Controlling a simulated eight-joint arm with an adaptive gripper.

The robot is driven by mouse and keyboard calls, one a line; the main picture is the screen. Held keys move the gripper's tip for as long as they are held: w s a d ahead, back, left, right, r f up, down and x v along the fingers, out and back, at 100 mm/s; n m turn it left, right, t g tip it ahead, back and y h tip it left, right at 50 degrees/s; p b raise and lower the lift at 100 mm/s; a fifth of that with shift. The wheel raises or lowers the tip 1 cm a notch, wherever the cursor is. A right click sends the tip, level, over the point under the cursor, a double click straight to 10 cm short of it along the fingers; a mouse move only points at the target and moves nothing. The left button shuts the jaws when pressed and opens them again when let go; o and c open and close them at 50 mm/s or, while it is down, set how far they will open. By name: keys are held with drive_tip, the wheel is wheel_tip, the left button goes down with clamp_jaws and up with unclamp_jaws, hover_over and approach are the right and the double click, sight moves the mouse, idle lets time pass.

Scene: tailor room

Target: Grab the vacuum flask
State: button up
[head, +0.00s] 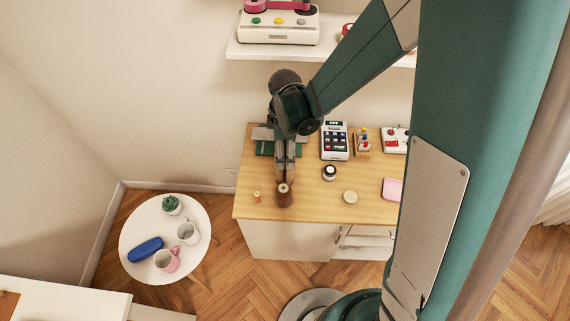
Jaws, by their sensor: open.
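I cannot pick out a vacuum flask for certain. A blue elongated object with rounded ends (145,249) lies on the white round table (192,262) at the lower left; I cannot tell whether it is the flask or a case. My gripper (284,176) points down over the left part of the wooden-topped counter (310,205), well away from the round table. It is open and seen edge-on, with a brown spool-like thing (284,197) just below its tips in the picture. I cannot tell whether they touch. My wrist and arm hide part of the counter's back.
The round table also holds a potted plant (171,204), a white mug (188,232) and a pink-white mug (167,260). A card terminal (335,141), a dark-lidded jar (329,173) and a pink item (392,188) are on the counter. A wall shelf (270,50) is above.

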idle(0.4)
drive_tip(key=c, duration=1.4)
drive_tip(key=shift+r, duration=0.1)
drive_tip(key=shift+c, duration=0.2)
drive_tip(key=shift+r, duration=4.95)
